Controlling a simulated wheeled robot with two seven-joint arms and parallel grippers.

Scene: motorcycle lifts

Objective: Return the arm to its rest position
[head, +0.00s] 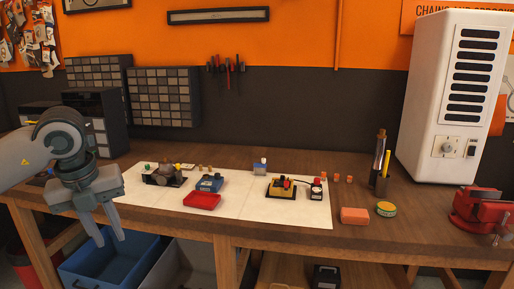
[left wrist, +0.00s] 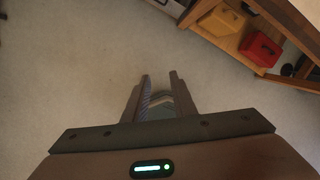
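My left gripper (head: 110,240) hangs in front of the left part of the workbench (head: 285,234), fingers pointing down. Its two fingers stand apart with nothing between them. In the left wrist view the fingers (left wrist: 160,80) also show apart and empty above the pale floor. The left arm comes in from the left edge of the head view. My right gripper shows in neither view.
White mats (head: 255,205) on the bench hold small parts and a red tray (head: 202,200). A blue bin (head: 110,268) stands below my left gripper.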

